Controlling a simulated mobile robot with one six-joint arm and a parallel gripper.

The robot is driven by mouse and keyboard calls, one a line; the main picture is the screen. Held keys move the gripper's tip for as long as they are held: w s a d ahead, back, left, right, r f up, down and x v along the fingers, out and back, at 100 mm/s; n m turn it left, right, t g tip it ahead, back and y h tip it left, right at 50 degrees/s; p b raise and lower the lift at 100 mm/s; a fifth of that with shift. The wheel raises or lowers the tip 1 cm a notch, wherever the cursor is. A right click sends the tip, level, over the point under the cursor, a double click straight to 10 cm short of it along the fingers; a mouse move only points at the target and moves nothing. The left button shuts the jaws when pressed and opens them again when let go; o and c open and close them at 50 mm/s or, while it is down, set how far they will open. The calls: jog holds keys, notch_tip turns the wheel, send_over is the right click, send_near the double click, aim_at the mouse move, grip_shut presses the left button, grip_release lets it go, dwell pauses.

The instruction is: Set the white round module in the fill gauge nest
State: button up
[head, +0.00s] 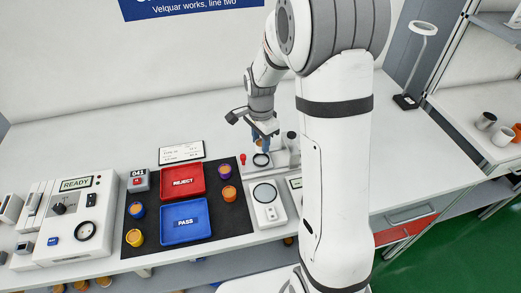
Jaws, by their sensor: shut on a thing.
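My gripper (262,144) is at the back of the bench, pointing down over a light grey fixture (282,158). It is shut on a small module between its blue fingertips. The module is mostly hidden and too small to make out clearly; I take it to be the white round module. Just below it is a dark round nest with a pale rim (261,160), which seems to be the fill gauge nest. I cannot tell whether the module touches the nest. A red knob (242,158) stands left of the nest.
A scale with a round plate (265,194) stands in front of the fixture. A red REJECT tray (183,181), a blue PASS tray (185,222) and several coloured modules, one orange (229,194), lie on a black mat left. A READY box (77,219) is farther left. My arm hides the bench to the right.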

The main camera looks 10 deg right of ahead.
aim_at(261, 161)
jog(key=shift+f, duration=2.7)
jog(key=o, duration=1)
notch_tip(261, 161, up, 11)
jog(key=shift+r, duration=0.1)
jog(key=shift+s+r, duration=0.15)
jog(key=shift+r, duration=0.5)
jog(key=s+r+n+t, duration=0.1)
jog(key=s+r+n, duration=0.2)
jog(key=s+n, duration=0.3)
jog(key=s+r+n+t, duration=0.2)
jog(key=s+r+n, duration=0.2)
jog(key=s, duration=1.1)
jog(key=n, duration=0.3)
jog(key=shift+d+r+n, duration=0.25)
jog(key=shift+d+n, duration=0.05)
jog(key=shift+s, duration=0.1)
